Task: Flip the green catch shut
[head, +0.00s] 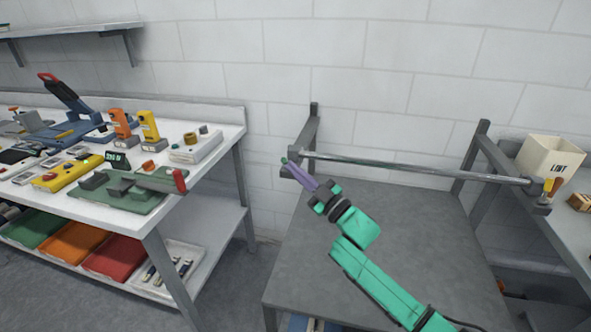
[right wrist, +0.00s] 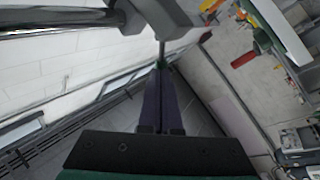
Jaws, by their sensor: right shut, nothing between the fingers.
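The green catch (head: 284,160) is small and sits at the left end of the metal rail (head: 420,169), on the end of the grey bracket arm (head: 308,135). In the right wrist view a green bit (right wrist: 160,65) shows at the end of a thin stem below the grey bracket (right wrist: 168,18). My right gripper (head: 292,168) has its purple fingers shut and empty, with the tips right at the catch. I cannot tell whether they touch it. The fingers partly hide the catch, so its position is unclear. My left gripper is out of view.
A yellow catch (head: 548,185) stands at the rail's right end. The grey bench top (head: 400,220) under the rail is bare. A white table (head: 120,205) with several devices is at left, and a cream bin (head: 548,158) is at right. The brick wall (head: 370,95) is behind.

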